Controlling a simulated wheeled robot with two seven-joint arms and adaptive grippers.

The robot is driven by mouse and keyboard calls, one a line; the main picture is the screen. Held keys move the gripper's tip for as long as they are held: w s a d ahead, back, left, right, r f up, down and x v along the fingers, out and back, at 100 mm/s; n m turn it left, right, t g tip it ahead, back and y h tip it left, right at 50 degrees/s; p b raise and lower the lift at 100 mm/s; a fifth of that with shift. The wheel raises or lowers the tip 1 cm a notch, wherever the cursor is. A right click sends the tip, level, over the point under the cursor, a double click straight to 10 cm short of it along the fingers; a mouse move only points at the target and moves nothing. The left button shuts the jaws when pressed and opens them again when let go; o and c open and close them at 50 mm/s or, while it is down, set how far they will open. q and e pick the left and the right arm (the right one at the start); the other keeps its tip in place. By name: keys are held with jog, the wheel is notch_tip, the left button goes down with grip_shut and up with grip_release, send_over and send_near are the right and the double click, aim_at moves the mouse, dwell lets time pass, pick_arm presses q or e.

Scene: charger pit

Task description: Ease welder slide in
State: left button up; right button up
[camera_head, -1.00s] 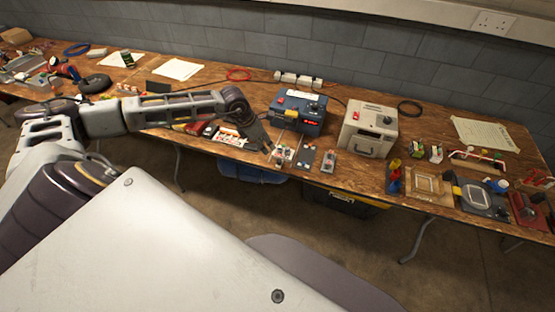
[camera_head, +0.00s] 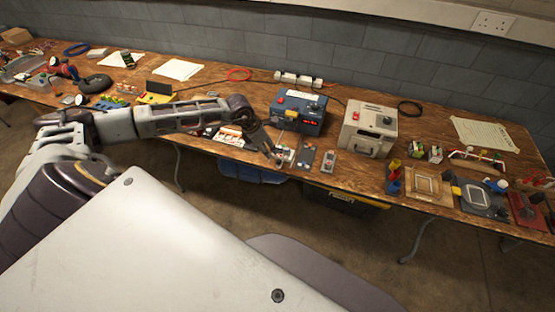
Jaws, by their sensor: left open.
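My left arm reaches in from the left over the bench, and its open gripper (camera_head: 276,157) points down and right at the bench's front edge. Its fingertips are at the left side of a small light-coloured unit (camera_head: 285,154) in front of the blue box; I cannot tell if they touch. A blue box with a red button and red display (camera_head: 300,112) stands behind. A cream box with a handle (camera_head: 367,130) stands to its right. Which of these is the welder, and its slide, I cannot make out. My right gripper is out of view.
A dark flat plate (camera_head: 306,157) and a small grey switch unit (camera_head: 328,162) lie just right of the gripper. White-and-red packs (camera_head: 229,136) lie to its left. A brown framed fixture (camera_head: 427,186) stands further right. A grey wall closes the back.

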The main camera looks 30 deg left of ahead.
aim_at(279, 161)
pick_arm(q)
jog(key=shift+p+x, duration=0.4)
jog(key=shift+x, duration=4.85)
jog(key=shift+f, duration=0.1)
grip_shut()
